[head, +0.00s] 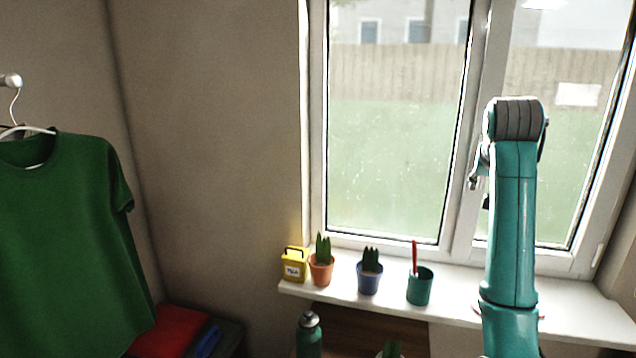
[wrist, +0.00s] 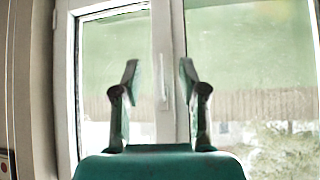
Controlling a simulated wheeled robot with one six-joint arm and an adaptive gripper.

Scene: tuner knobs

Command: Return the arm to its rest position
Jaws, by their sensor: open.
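My gripper (wrist: 160,80) shows in the wrist view with its two fingers spread wide apart and nothing between them. Behind the fingers is the window (wrist: 230,70) with its white frame; the wrist picture looks upside down, with the fence and trees low in it. In the head view my teal arm stands upright at the right, in front of the window (head: 400,150). I cannot tell how far the fingers are from the glass.
On the white sill (head: 455,305) stand a yellow box (head: 294,266), an orange-potted cactus (head: 321,268), a blue-potted cactus (head: 369,277) and a teal cup (head: 419,288). A green bottle (head: 309,338) stands below. A green shirt (head: 65,240) hangs left. The wall between is clear.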

